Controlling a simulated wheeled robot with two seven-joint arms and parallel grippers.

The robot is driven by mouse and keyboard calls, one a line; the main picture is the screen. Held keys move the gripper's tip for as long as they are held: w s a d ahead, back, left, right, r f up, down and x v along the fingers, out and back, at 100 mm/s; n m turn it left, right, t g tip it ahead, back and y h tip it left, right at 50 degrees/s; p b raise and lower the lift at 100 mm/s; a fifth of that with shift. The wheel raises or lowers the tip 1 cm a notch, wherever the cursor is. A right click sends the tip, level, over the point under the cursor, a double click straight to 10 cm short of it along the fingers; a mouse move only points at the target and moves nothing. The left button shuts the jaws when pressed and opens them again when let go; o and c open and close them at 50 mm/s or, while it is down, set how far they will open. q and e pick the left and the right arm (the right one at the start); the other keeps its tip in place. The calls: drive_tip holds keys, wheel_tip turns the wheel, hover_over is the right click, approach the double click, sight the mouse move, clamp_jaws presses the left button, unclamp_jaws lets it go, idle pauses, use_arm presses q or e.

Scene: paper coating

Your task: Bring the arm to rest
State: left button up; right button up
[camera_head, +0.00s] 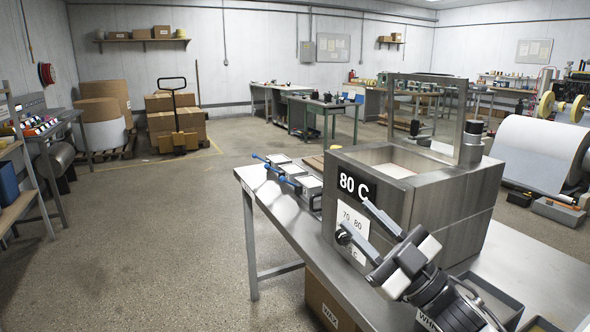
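My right gripper (356,219) comes in from the lower right, in front of the grey metal box (455,225) marked "80 C". Its two fingers are spread apart and nothing shows between them. They overlap the white "70 80" label (352,219) on the box front; whether they touch it I cannot tell. My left gripper is out of view.
The box stands on a metal table (300,220) with blue-handled clamp-like items (283,170) behind it. A grey tray (488,295) lies at lower right. A "WAX" carton (325,300) sits below the tabletop. Open floor (180,240) lies left.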

drive_tip(key=s+d+f+m+h, duration=0.1)
drive_tip(key=s+f+m+h, duration=0.25)
drive_tip(key=f, duration=0.45)
drive_tip(key=s+f+m+h, duration=0.2)
drive_tip(key=f+m+h, duration=0.25)
drive_tip(key=f, duration=0.35)
drive_tip(key=s+d+f+m+h, duration=0.1)
drive_tip(key=s+f+m+h, duration=0.3)
drive_tip(key=f, duration=0.4)
drive_tip(key=s+d+f+m+g+h, duration=0.1)
drive_tip(key=s+f+g, duration=0.4)
drive_tip(key=s+f, duration=0.7)
drive_tip(key=s+m+h, duration=0.1)
drive_tip(key=h, duration=0.1)
drive_tip(key=shift+s+d+f+h, duration=0.2)
drive_tip(key=shift+s+d+h, duration=0.05)
drive_tip(key=shift+d+h, duration=0.1)
